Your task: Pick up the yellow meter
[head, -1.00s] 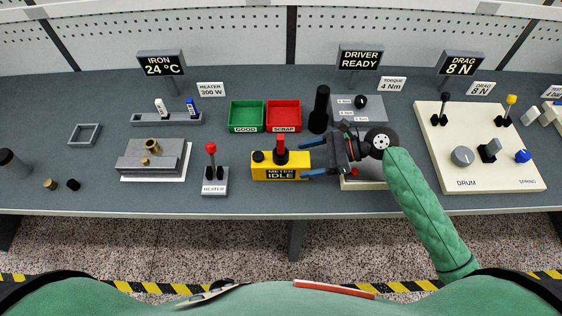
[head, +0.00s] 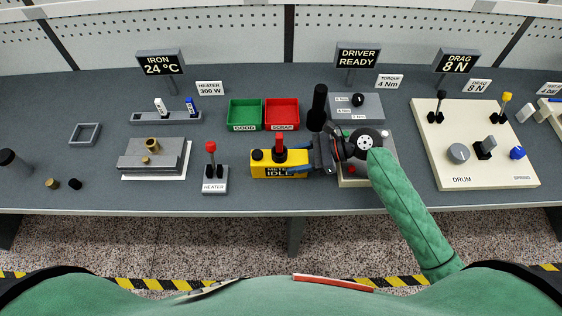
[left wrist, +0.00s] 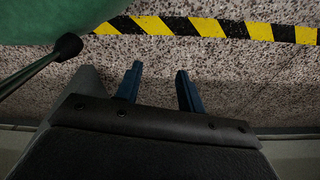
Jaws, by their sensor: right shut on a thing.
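The yellow meter (head: 263,171) stands on the grey bench in the middle of the head view. It is a low yellow block with a black knob, a red upright part on top and a dark label reading "METER IDLE". My right gripper (head: 293,161) comes in from the right and is shut on the meter, its blue fingers along the near and far sides and partly covering the label. The meter appears to rest on the bench. My left gripper (left wrist: 156,85) shows only in the left wrist view, its two blue fingers apart and empty above the speckled floor.
Green (head: 246,114) and red (head: 282,112) trays lie behind the meter. A black cylinder (head: 318,108) stands close behind my right gripper. A heater switch box (head: 215,180) is left of the meter. A grey-topped device (head: 383,150) lies under my right wrist.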

